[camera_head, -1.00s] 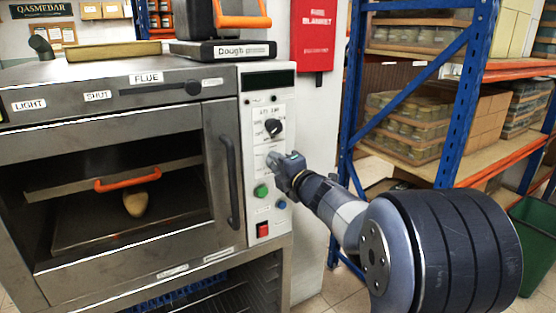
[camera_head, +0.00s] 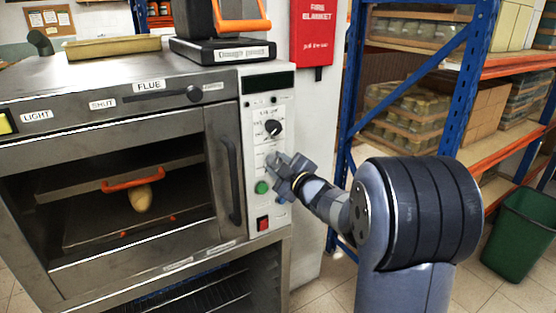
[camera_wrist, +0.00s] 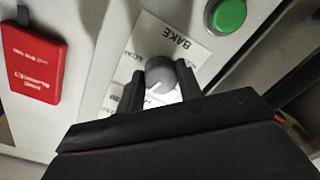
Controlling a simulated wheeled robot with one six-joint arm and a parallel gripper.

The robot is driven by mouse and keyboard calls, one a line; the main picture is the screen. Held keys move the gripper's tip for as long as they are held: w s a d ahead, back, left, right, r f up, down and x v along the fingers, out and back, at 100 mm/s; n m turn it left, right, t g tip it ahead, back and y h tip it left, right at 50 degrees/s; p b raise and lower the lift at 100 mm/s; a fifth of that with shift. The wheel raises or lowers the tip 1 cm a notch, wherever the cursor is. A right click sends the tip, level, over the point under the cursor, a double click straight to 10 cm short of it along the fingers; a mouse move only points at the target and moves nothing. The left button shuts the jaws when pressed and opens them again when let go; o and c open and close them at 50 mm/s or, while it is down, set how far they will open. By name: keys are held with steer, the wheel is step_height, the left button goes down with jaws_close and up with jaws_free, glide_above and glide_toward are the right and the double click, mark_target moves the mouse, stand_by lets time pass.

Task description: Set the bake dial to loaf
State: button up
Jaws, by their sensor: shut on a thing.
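The bake dial (camera_wrist: 160,77) is a round grey knob with a white pointer line, on a white plate marked BAKE (camera_wrist: 176,37) in the wrist view. Its pointer points to the lower left in that picture. My gripper (camera_wrist: 157,84) is shut on the dial, one dark finger on each side. Small words beside the dial are partly hidden by the fingers, and I cannot read them surely. In the head view my gripper (camera_head: 274,163) is against the oven's control panel (camera_head: 257,110), and it hides the dial there.
A black dial (camera_head: 273,128) sits just above my gripper. A green button (camera_head: 262,187) and a red switch (camera_head: 263,224) are below it. The oven door handle (camera_head: 229,180) stands out close to the left. A blue-framed shelf (camera_head: 466,90) is to the right.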

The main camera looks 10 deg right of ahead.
steer(key=m+p, duration=0.1)
steer(key=m, duration=0.2)
steer(key=shift+m, duration=0.4)
steer(key=m+p, duration=0.2)
steer(key=m, duration=0.1)
steer(key=m+p, duration=0.1)
steer(key=m, duration=0.5)
steer(key=shift+a+f+m+p, duration=0.1)
steer(key=shift+f+m+p, duration=0.05)
steer(key=shift+m+p, duration=0.25)
steer(key=o, duration=1)
steer(key=shift+s, duration=0.1)
steer(key=b+v, duration=0.2)
steer(key=v, duration=0.8)
steer(key=shift+s, duration=0.35)
steer(key=shift+w+f, duration=0.1)
